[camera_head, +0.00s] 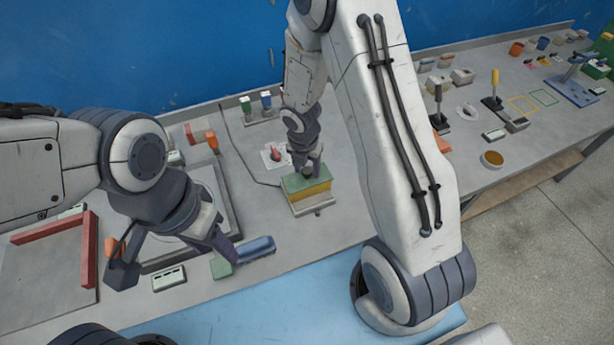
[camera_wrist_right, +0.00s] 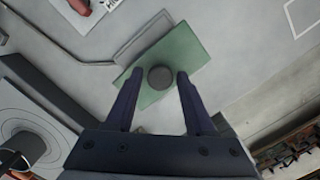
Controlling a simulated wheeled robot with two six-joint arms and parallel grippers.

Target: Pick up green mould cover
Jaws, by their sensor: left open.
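The green mould cover (camera_head: 297,184) lies on top of a yellow block on a grey base, on the workbench near the middle of the head view. A round dark knob (camera_wrist_right: 160,77) stands up from the cover (camera_wrist_right: 182,50) in the right wrist view. My right gripper (camera_head: 308,172) is over the cover. In the wrist view its two fingers (camera_wrist_right: 158,82) are apart, one on each side of the knob, with visible gaps to it. My left gripper (camera_head: 176,264) is open and empty over the left part of the bench.
A red-edged frame (camera_head: 90,250) lies at left. Bare bench (camera_head: 345,225) shows right of the mould.

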